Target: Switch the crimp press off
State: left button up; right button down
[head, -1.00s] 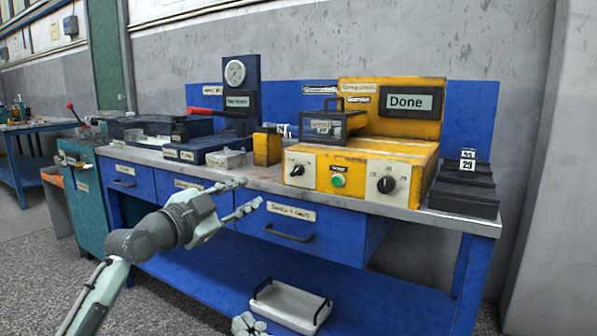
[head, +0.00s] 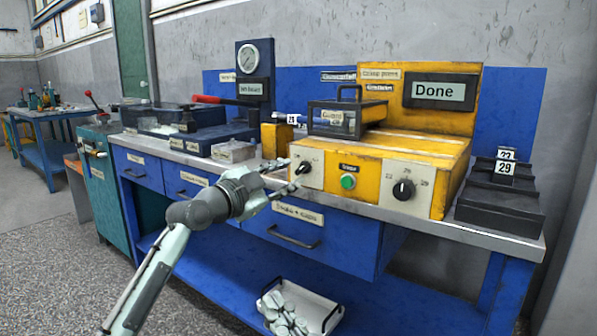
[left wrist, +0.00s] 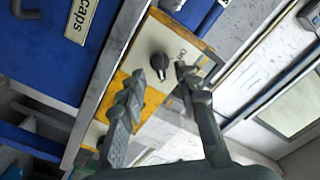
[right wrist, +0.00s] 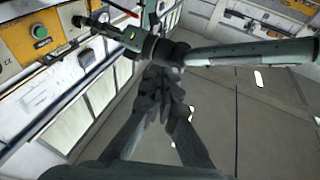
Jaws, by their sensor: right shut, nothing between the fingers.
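The yellow crimp press (head: 420,150) stands on the bench, and its display (head: 440,92) reads "Done". Its front has a black knob on the left (head: 303,167), a green button (head: 348,181) and a black knob on the right (head: 403,189). My left gripper (head: 291,175) is open in front of the left knob. In the left wrist view the left knob (left wrist: 160,62) shows between the spread fingers (left wrist: 158,75); I cannot tell if they touch it. My right gripper (head: 282,312) is low, in front of the lower shelf. In the right wrist view it is shut and empty (right wrist: 165,88).
A white tray (head: 318,312) is on the lower shelf, partly behind my right gripper. A drawer handle (head: 292,237) juts out below the press. A black stepped block (head: 500,200) marked 29 stands right of the press. A gauge stand (head: 254,75) with a red lever is further left.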

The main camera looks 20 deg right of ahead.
aim_at(299, 170)
pick_arm(q)
jog(key=shift+x, duration=1.95)
pick_arm(e)
jog(key=shift+s+a+r, duration=0.1)
jog(key=shift+s+r, duration=0.15)
jog(key=shift+r, duration=0.3)
pick_arm(q)
grip_shut()
